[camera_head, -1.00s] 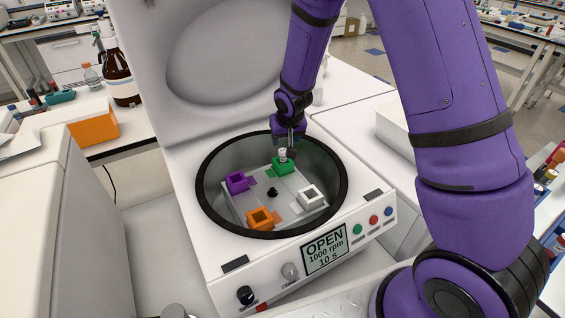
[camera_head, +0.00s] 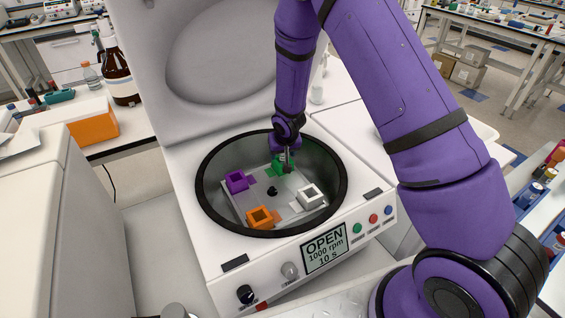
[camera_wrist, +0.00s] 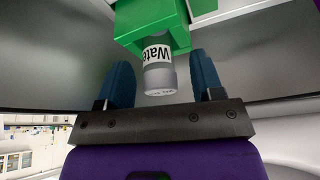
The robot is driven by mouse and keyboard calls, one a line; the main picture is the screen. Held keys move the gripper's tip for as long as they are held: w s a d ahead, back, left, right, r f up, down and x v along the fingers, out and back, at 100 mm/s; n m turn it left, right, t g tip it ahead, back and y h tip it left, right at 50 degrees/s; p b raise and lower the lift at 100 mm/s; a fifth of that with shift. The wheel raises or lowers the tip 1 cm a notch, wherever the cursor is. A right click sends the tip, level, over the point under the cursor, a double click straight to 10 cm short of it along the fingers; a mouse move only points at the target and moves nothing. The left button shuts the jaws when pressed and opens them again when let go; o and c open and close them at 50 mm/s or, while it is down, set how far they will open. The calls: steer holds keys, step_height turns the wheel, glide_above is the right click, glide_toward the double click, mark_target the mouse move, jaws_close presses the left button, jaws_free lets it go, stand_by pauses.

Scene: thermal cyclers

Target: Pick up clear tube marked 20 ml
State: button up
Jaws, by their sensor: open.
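My gripper (camera_head: 287,160) is inside the open centrifuge bowl, beside the green holder (camera_head: 277,168). In the wrist view my gripper (camera_wrist: 165,85) is open, with its two blue fingers on either side of a grey-capped tube (camera_wrist: 158,72). The tube sits in the green holder (camera_wrist: 150,22) and has a white label beginning "Wate"; the rest of the label is hidden, and no 20 ml marking is readable. A gap shows between each finger and the tube. In the head view the gripper hides most of the tube.
The centrifuge bowl has a dark rim (camera_head: 204,205) close around the arm. Purple (camera_head: 237,182), orange (camera_head: 260,217) and white (camera_head: 310,196) holders sit on the rotor. The raised lid (camera_head: 215,60) stands behind. The display reads OPEN.

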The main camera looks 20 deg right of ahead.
steer(key=c, duration=1)
